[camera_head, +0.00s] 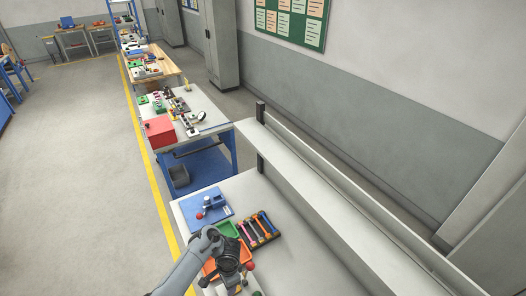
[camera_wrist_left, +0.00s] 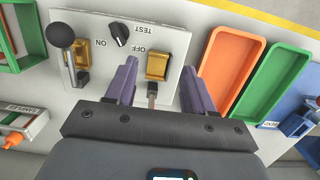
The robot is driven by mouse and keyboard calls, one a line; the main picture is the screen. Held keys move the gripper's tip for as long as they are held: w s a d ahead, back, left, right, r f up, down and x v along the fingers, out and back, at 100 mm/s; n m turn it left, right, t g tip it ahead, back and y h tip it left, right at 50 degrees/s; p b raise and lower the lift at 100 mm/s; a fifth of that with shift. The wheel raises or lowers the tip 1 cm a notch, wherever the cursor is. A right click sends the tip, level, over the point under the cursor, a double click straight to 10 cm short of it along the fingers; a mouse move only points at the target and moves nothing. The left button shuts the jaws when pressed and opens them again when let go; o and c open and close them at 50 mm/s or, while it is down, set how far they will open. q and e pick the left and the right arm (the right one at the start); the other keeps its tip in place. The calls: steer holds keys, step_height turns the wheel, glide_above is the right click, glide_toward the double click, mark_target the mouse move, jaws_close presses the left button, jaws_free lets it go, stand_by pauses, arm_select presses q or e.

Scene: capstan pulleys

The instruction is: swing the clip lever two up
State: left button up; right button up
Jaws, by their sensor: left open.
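In the left wrist view a pale switch panel (camera_wrist_left: 105,30) lies ahead of my left gripper (camera_wrist_left: 158,68). The gripper is open, its two purple fingers on either side of a brass clip (camera_wrist_left: 157,66) with a short metal lever (camera_wrist_left: 152,96) between them. I see no finger touching it. A second brass clip (camera_wrist_left: 82,52) on the panel's left has a lever with a black ball (camera_wrist_left: 60,35). A black knob (camera_wrist_left: 118,33) sits between, among ON, OFF and TEST labels. In the head view my left gripper (camera_head: 232,262) covers much of the panel area. My right gripper is not in view.
An orange tray (camera_wrist_left: 233,75) and a green tray (camera_wrist_left: 270,85) stand close right of the panel. Blue parts (camera_wrist_left: 295,125) lie beyond them, and a green-edged frame (camera_wrist_left: 15,50) stands left. In the head view a blue plate fixture (camera_head: 208,207) and a rack of coloured bars (camera_head: 260,229) share the bench.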

arm_select(q)
steer(key=shift+s+a+f+t+h+p, duration=0.2)
steer(key=shift+a+f+t+h+p, duration=0.2)
steer(key=shift+f+h+p, duration=0.15)
